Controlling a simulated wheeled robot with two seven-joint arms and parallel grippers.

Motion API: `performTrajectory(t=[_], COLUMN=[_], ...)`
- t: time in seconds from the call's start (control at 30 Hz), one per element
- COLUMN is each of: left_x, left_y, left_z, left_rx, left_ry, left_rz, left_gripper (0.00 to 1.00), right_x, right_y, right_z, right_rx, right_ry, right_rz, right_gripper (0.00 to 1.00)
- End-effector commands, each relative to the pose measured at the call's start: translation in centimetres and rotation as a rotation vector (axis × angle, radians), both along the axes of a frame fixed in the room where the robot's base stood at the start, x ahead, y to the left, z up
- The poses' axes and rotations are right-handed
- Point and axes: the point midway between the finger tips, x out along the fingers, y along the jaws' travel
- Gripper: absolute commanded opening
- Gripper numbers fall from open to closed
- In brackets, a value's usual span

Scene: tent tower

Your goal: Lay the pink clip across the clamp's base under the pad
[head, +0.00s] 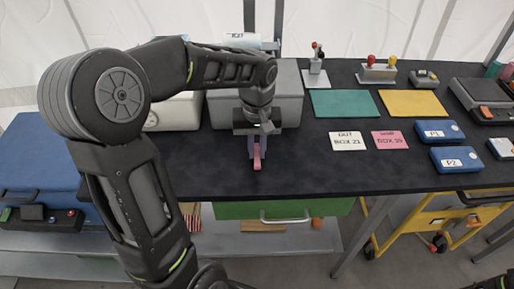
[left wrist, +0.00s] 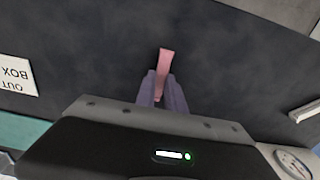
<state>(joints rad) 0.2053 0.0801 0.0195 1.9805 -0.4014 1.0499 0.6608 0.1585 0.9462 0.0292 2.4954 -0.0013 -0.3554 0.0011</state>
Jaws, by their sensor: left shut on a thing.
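My left gripper (head: 257,150) hangs over the front part of the dark table, its purple fingers pointing down. It is shut on the pink clip (head: 257,161), a narrow pink strip sticking out past the fingertips. In the left wrist view the clip (left wrist: 166,60) juts out from between the two fingers (left wrist: 163,88), with bare table behind it. I cannot tell how far it is above the table. A small grey device with a red-knobbed lever (head: 316,72) stands at the back; it may be the clamp, but its base and pad are too small to make out. My right gripper is not in view.
A grey box (head: 290,95) stands behind the left gripper. Green (head: 345,103) and yellow (head: 412,103) mats, white (head: 348,141) and pink (head: 390,140) cards, and blue boxes (head: 455,159) lie to the right. A two-knob lever unit (head: 377,72) stands at the back. The table front is clear.

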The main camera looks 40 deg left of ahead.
Motion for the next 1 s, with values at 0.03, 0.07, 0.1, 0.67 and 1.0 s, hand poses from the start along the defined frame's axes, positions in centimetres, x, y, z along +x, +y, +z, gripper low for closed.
performTrajectory(t=[0.03,0.07,0.1,0.67,1.0], left_x=[0.0,0.0,0.0,0.0,0.1], left_y=[0.0,0.0,0.0,0.0,0.0], left_z=[0.0,0.0,-0.2,-0.3,2.5], left_rx=[0.0,0.0,0.0,0.0,0.0], left_ry=[0.0,0.0,0.0,0.0,-0.005], left_rz=[0.0,0.0,0.0,0.0,-0.001], left_gripper=[0.0,0.0,0.0,0.35,0.35], right_x=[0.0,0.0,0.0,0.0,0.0], right_y=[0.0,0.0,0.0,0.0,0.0], right_z=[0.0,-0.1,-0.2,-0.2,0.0], right_rx=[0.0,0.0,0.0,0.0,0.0], right_ry=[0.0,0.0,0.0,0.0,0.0], right_rz=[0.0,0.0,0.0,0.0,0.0], right_gripper=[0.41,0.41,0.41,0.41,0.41])
